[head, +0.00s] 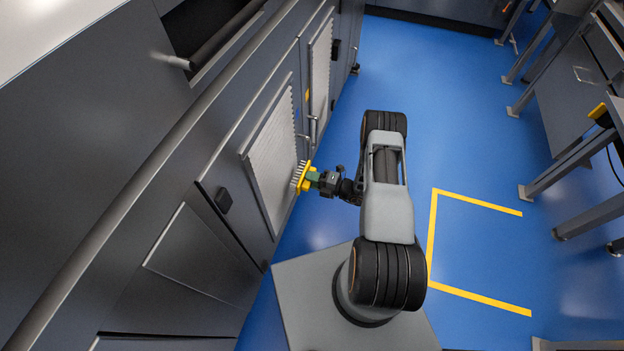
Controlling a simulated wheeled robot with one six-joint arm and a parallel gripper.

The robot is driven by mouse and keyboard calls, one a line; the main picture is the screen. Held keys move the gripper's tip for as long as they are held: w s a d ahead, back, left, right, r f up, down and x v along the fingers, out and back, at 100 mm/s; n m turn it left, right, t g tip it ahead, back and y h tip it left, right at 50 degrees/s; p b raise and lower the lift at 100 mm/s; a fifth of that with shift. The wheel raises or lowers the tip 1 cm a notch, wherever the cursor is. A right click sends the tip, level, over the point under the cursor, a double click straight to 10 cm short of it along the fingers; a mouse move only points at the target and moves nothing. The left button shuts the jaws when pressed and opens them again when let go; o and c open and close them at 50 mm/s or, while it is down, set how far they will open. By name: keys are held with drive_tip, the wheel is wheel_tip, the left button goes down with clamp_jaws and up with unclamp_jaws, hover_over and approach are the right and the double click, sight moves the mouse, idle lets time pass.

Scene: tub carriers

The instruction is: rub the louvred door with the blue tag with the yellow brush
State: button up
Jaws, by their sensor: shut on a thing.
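The yellow brush (303,178) is held in my gripper (318,179), which is shut on it; a small green part shows between brush and jaws. Its pale bristles face left, at the lower right part of a louvred door (268,150) in the grey cabinet front. They look touching or very close; I cannot tell which. A second louvred door (320,72) is farther along the same front. A small orange-yellow tag (307,95) shows between the two louvred panels.
A long rail (170,150) runs along the cabinet's upper edge. A black latch (224,201) sits left of the nearer door's panel. Grey benches (560,175) stand at the right. The blue floor (455,120) between is clear, with a yellow marking (432,240).

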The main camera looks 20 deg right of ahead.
sight(305, 171)
drive_tip(key=shift+b+x, duration=0.35)
drive_tip(key=shift+x, duration=1.25)
drive_tip(key=shift+w+d+f+b, duration=0.15)
drive_tip(key=shift+w+d+b, duration=0.45)
drive_tip(key=shift+w+b, duration=0.1)
drive_tip(key=shift+w+d+b, duration=0.5)
drive_tip(key=shift+w+d, duration=0.15)
drive_tip(key=shift+w, duration=0.25)
drive_tip(key=shift+a, duration=0.1)
drive_tip(key=shift+s+a+r, duration=0.25)
drive_tip(key=shift+s+a, duration=0.25)
drive_tip(key=shift+s, duration=0.1)
drive_tip(key=shift+s+a+p, duration=0.6)
drive_tip(key=shift+s+a, duration=0.3)
drive_tip(key=shift+s, duration=0.1)
drive_tip(key=shift+f, duration=0.1)
